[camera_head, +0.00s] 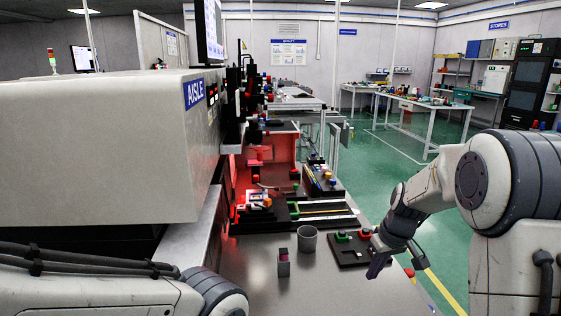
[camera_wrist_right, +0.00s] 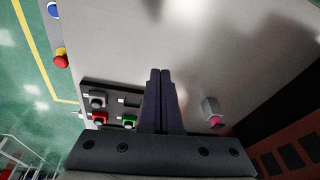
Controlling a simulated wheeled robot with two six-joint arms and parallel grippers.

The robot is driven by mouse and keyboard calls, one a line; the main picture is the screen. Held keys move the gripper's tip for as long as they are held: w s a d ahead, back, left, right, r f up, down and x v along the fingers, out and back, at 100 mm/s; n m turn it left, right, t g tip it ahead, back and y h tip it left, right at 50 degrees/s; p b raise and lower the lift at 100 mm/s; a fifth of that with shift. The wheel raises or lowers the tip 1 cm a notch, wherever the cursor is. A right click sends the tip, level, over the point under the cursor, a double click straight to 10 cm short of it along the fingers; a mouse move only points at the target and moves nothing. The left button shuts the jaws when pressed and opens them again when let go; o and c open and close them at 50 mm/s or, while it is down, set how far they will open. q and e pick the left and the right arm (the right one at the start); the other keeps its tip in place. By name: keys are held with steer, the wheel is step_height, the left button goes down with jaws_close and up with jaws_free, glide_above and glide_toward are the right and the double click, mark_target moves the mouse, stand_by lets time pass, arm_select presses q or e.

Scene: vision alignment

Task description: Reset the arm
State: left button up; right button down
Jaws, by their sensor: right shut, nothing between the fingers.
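My right arm comes in from the right in the head view. Its gripper (camera_head: 377,266) points down over the metal bench top, close to a black button panel (camera_head: 347,257). In the right wrist view the two dark fingers of the right gripper (camera_wrist_right: 161,72) lie together with nothing between them. The panel's red button (camera_wrist_right: 99,118) and green button (camera_wrist_right: 129,121) show left of the fingers there. At the lower left of the head view my left arm (camera_head: 200,293) shows only as links. Its gripper is out of the frame.
A large beige machine cabinet (camera_head: 100,150) fills the left. Green floor (camera_head: 440,215) lies beyond the bench's right edge.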

steer(key=s+a+r+n, duration=0.1)
steer(key=s+a+r, duration=0.2)
steer(key=s+a, duration=0.7)
steer(key=s+a+n+g, duration=0.15)
steer(key=s+a, duration=0.25)
steer(key=s, duration=0.7)
steer(key=s+a+n+g, duration=0.15)
steer(key=s+a, duration=0.35)
steer(key=s, duration=0.5)
step_height(320, 180, up, 16)
steer(key=p, duration=1.5)
steer(key=shift+w+t+p, duration=0.2)
steer(key=shift+t+p, duration=0.2)
steer(key=shift+f, duration=0.1)
steer(key=shift+d, duration=0.1)
